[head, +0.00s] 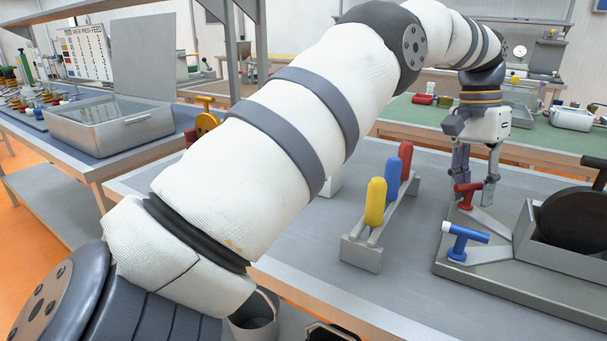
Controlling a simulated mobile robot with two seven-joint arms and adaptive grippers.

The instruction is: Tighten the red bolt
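The red bolt (466,190) is a T-shaped red handle standing on the grey metal fixture (455,262) at the right. A similar blue bolt (463,238) with a white end stands nearer in front of it. My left gripper (474,192) points down at the red bolt, its two fingers apart. The red handle appears in front of or between the fingers; I cannot tell whether they touch it. The lower fingertips are partly hidden by the handle. My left arm crosses the picture from lower left to upper right. My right gripper is not in view.
A metal rack (361,256) with yellow (375,203), blue (392,178) and red (405,158) rounded handles stands left of the fixture. A large black round part (575,218) sits at the right. The grey tabletop (312,243) is bare between the arm and rack.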

